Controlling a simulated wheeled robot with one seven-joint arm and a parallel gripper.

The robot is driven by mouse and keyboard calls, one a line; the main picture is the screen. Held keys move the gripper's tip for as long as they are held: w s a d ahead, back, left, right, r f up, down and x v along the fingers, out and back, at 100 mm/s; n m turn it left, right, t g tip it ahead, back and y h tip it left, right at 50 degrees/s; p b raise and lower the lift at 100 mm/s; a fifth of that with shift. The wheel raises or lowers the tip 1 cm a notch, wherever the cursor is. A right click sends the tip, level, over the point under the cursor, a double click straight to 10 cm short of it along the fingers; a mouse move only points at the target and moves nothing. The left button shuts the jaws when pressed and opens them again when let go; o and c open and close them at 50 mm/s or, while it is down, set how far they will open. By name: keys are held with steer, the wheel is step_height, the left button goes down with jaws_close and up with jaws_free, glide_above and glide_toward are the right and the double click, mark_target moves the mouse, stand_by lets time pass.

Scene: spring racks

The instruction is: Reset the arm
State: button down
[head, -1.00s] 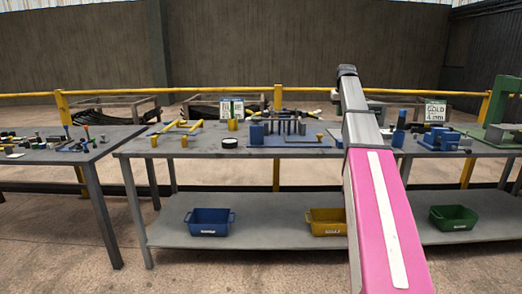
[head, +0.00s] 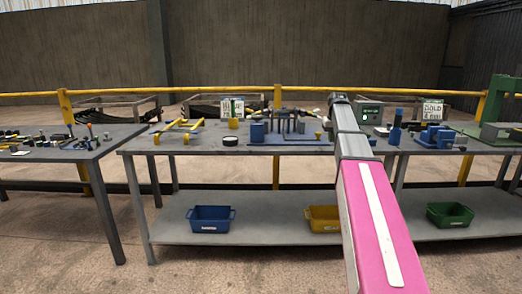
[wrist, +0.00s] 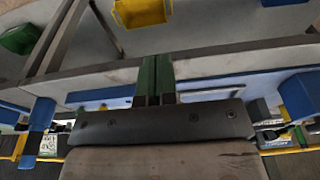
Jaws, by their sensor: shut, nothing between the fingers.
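My pink and grey arm (head: 365,190) rises from the lower right of the head view to above the middle workbench (head: 245,152). The gripper end is not clear there, at the far end of the arm. In the wrist view my gripper (wrist: 154,98) shows as two green fingers, closed together with nothing between them. The bench edge (wrist: 220,62) crosses just beyond them in that view.
Blue fixtures (head: 262,135) with upright posts stand on the bench near the arm, and a blue vise (head: 437,137) is to the right. Blue (head: 211,219), yellow (head: 323,219) and green bins (head: 450,215) sit on the lower shelf. A side bench (head: 60,155) stands left.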

steer(key=s+a+f, duration=0.3)
steer(key=s+f, duration=0.2)
steer(key=f, duration=0.3)
steer(key=s+a+f+g, duration=0.1)
steer(key=s+a+f, duration=0.1)
steer(key=s+f, duration=0.45)
steer(key=s+a+f, duration=0.3)
steer(key=f, duration=0.7)
steer(key=s+a+f, duration=0.2)
steer(key=s+f, duration=0.5)
steer(key=s, duration=0.2)
steer(key=s+a+f+g, duration=0.1)
steer(key=s+a+f, duration=0.2)
steer(key=s+f, duration=0.4)
steer(key=shift+s+a+f, duration=0.2)
steer(key=shift+s+a, duration=0.1)
steer(key=shift+s, duration=0.7)
